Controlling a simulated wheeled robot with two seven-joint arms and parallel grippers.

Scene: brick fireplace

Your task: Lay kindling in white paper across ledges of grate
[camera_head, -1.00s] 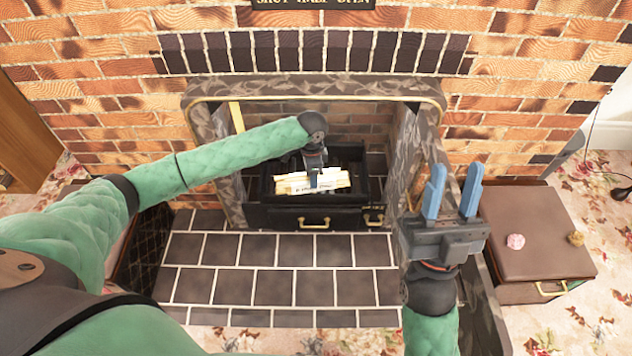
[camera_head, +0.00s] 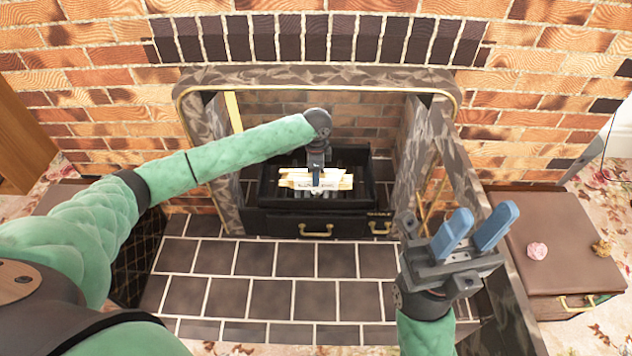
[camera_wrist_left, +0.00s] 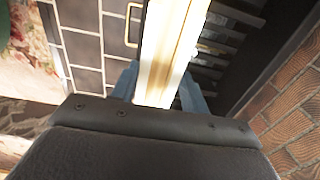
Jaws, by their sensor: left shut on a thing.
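The kindling bundle (camera_head: 318,180), pale sticks with a white paper wrap marked with dark print, lies crosswise over the front of the black grate (camera_head: 265,192) inside the fireplace. My left gripper (camera_head: 318,188) reaches down from above and is shut on the bundle's middle. In the left wrist view the bundle (camera_wrist_left: 172,50) runs between the blue fingers, with the dark slats of the grate (camera_wrist_left: 208,62) beside it. I cannot tell whether the bundle touches the ledges. My right gripper (camera_head: 480,232) is empty, its two blue fingers apart, in front of the fireplace's right side.
The tiled hearth (camera_head: 270,270) in front is clear. A brown box (camera_head: 570,235) at the right carries a pink lump (camera_head: 537,251) and a tan lump (camera_head: 602,248). The patterned fireplace surround (camera_head: 320,78) frames the opening on both sides.

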